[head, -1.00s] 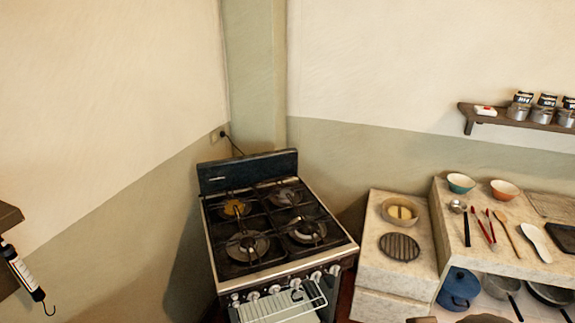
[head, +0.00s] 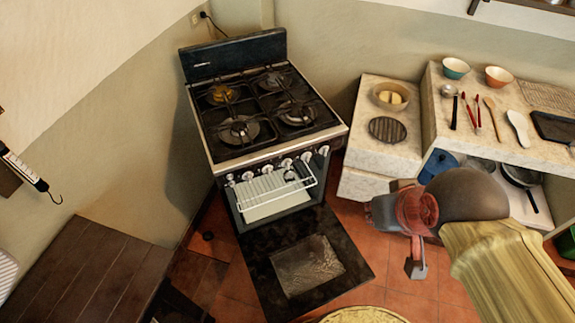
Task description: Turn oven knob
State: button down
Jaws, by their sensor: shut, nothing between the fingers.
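The oven (head: 265,110) stands in the corner with its burners on top. A row of pale round knobs runs along its front edge; one knob (head: 286,163) is near the middle and another knob (head: 323,150) is at the right end. The oven door (head: 345,270) is folded down, and a white wire rack (head: 265,190) sticks out above it. My gripper (head: 372,213) is at the right, beyond a red wrist part. It is shut and empty, and appears apart from the knobs. Its fingertips are small and hard to make out.
A stone counter (head: 350,183) with bowls and utensils is to the right of the oven. A dark wooden table (head: 85,270) is at the lower left. Some red tiled floor (head: 215,225) is bare left of the open door.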

aim_at(286, 163)
jog(key=l, duration=0.55)
jog(key=k+l, duration=0.1)
jog(key=l, duration=0.45)
jog(key=l+u, duration=0.1)
jog(key=l, duration=0.4)
jog(key=k, duration=0.05)
